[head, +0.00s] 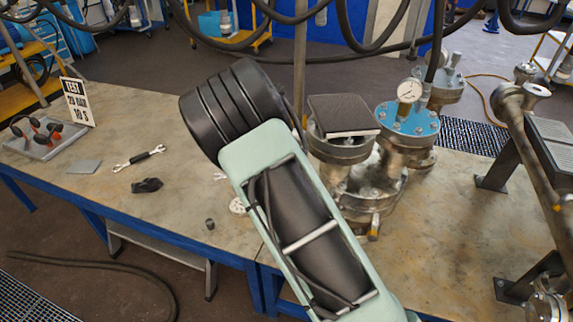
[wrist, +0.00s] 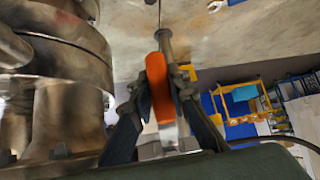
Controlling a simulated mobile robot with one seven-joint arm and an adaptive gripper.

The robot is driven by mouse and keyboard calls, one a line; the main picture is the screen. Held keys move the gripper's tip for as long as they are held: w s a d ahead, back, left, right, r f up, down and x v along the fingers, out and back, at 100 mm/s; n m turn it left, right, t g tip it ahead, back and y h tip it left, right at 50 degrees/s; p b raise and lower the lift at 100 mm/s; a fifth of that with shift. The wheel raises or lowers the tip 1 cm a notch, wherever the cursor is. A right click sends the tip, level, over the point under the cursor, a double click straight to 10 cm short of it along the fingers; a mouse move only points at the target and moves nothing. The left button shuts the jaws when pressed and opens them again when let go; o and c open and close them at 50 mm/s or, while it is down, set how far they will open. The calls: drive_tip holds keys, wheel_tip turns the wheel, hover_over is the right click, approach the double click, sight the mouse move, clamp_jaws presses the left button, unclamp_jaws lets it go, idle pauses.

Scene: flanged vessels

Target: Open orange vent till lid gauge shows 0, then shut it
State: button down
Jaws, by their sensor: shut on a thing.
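In the wrist view the orange vent handle (wrist: 158,86) stands between the two dark fingers of my gripper (wrist: 160,92), which is shut on it. A grey metal stem (wrist: 164,42) shows just past the handle. In the head view my arm hides the gripper and the orange vent. The round white lid gauge (head: 409,91) stands on the blue lid (head: 410,121) of a flanged metal vessel. Its face is too small to read. How far the vent is turned cannot be told.
A dark square pad (head: 342,113) lies on a flange left of the blue lid. A test sign (head: 76,100), a tray with ear defenders (head: 42,137) and a wrench (head: 139,158) are on the bench's left. In the wrist view a large flange (wrist: 60,55) is close on the left.

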drive_tip(key=c, duration=1.8)
unclamp_jaws()
drive_tip(key=shift+d+f, duration=0.1)
drive_tip(key=shift+s+r, duration=0.2)
drive_tip(key=shift+r, duration=0.1)
drive_tip(key=v, duration=1.1)
drive_tip(key=shift+s+r, duration=0.1)
drive_tip(key=shift+s, duration=0.15)
